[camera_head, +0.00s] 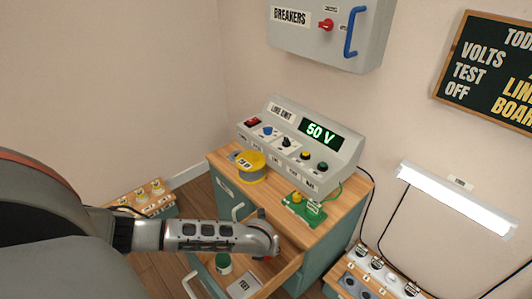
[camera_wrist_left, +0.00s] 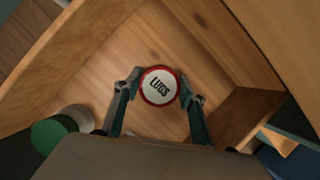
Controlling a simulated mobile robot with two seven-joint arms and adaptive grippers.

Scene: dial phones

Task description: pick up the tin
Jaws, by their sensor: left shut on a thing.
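The tin (camera_wrist_left: 158,86) has a white lid marked LUGS and a red rim. It shows in the left wrist view, inside an open wooden drawer (camera_wrist_left: 110,65). My left gripper (camera_wrist_left: 160,92) has one finger on each side of the tin and is shut on it. I cannot tell whether the tin touches the drawer floor. In the head view my left gripper (camera_head: 267,248) points down over the open drawer, and the arm and gripper mostly hide the tin. My right gripper is not in view.
A green-topped tin (camera_head: 223,263) and a white labelled card (camera_head: 244,285) are in the drawer. The green lid also shows in the left wrist view (camera_wrist_left: 54,134). On the cabinet top stand the line unit (camera_head: 300,145), a yellow spool (camera_head: 250,165) and a green terminal board (camera_head: 304,208).

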